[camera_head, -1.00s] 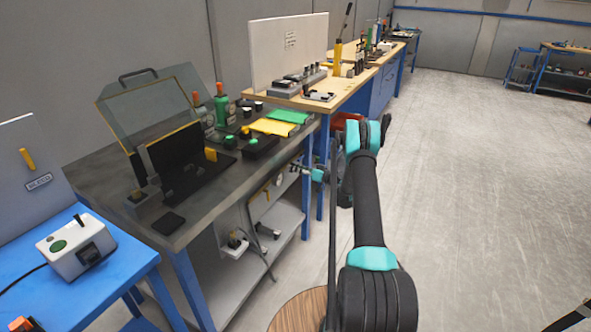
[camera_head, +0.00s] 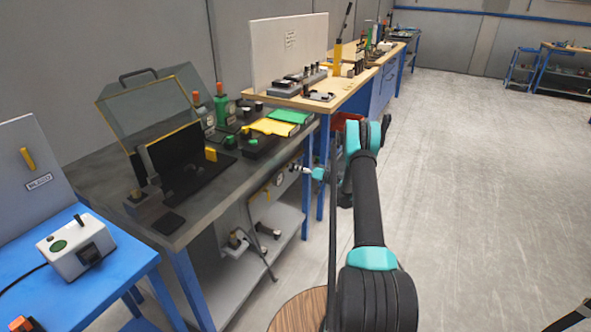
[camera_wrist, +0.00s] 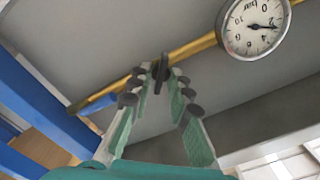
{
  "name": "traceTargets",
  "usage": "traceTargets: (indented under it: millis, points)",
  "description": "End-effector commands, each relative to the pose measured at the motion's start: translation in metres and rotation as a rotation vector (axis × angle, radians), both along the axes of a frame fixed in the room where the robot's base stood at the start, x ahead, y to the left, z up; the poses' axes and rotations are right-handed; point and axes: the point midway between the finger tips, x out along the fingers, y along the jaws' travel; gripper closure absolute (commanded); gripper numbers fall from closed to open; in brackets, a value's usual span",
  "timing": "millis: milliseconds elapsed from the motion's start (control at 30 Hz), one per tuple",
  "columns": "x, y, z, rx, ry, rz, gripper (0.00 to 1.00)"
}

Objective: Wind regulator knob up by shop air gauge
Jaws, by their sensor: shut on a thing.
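The air gauge (camera_wrist: 255,27) is a round white dial marked bar, upside down at the top right of the wrist view. Its dark needle points right, seemingly near the 2. It also shows small under the dark bench in the head view (camera_head: 280,179). A brass pipe (camera_wrist: 200,45) runs from the gauge down to the left. The dark regulator knob (camera_wrist: 162,70) is on this pipe, left of the gauge and largely hidden by my fingertips. My gripper (camera_wrist: 160,76) is shut on the knob. In the head view my gripper (camera_head: 298,168) reaches in at the bench's right end.
A lower shelf (camera_head: 275,238) holds fittings and a hose. Open floor (camera_head: 480,180) lies to the right.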

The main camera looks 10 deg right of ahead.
Motion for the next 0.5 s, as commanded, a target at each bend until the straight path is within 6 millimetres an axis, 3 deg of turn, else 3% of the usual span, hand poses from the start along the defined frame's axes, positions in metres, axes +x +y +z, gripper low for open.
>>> traceTargets:
  millis: [433,467,500]
  points:
    - [0.0001,-0.0012,-0.0005,0.041,0.057,-0.001,1.00]
    - [0.0001,-0.0012,-0.0005,0.041,0.057,-0.001,0.79]
    - [0.0001,-0.0012,-0.0004,0.041,0.057,-0.001,0.74]
